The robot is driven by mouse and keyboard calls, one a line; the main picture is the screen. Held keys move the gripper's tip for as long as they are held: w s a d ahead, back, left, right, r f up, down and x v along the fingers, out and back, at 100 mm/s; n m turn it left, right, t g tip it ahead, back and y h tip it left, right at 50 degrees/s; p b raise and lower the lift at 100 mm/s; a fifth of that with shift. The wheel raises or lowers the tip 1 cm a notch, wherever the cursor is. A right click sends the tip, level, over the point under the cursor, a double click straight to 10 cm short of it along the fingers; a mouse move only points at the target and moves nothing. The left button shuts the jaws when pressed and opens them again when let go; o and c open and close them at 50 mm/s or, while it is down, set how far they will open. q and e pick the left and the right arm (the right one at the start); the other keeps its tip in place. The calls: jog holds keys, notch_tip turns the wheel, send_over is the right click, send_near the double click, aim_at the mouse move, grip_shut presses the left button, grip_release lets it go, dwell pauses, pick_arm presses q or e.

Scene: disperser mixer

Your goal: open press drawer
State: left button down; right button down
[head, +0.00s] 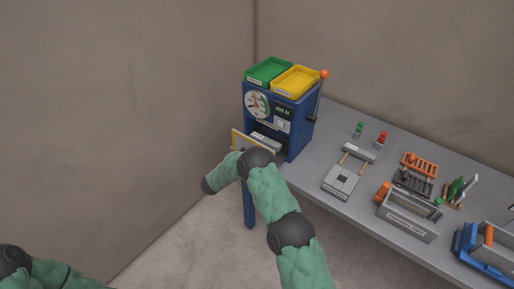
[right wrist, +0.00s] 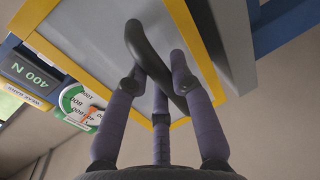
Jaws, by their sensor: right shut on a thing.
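The blue press (head: 301,106) stands at the left end of the grey table, with a dial gauge (head: 257,104) and a "400 N" display (head: 283,112). Its drawer has a yellow-edged front (head: 237,141) that stands out from the press body, so the drawer is at least partly open. In the right wrist view the grey, yellow-bordered drawer front (right wrist: 88,30) carries a dark curved handle (right wrist: 137,42). My right gripper (right wrist: 155,70) has its fingers closed around this handle. In the head view my right arm hides the gripper and handle. My left gripper is out of frame.
Green (head: 268,71) and yellow (head: 296,81) trays sit on top of the press, beside an orange-knobbed lever (head: 323,75). To the right, the table (head: 313,175) holds a grey fixture (head: 342,180), a grey bin (head: 407,218) and small tools. Open floor lies left of the press.

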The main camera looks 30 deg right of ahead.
jog(key=f+p+v, duration=0.1)
jog(key=v, duration=0.7)
jog(key=shift+f+p, duration=0.35)
jog(key=shift+f, duration=0.1)
jog(key=shift+s+a, duration=0.15)
jog(key=c, duration=1.1)
grip_release()
jog(key=shift+o, duration=0.2)
jog(key=shift+r, duration=0.1)
jog(key=v, duration=1.2)
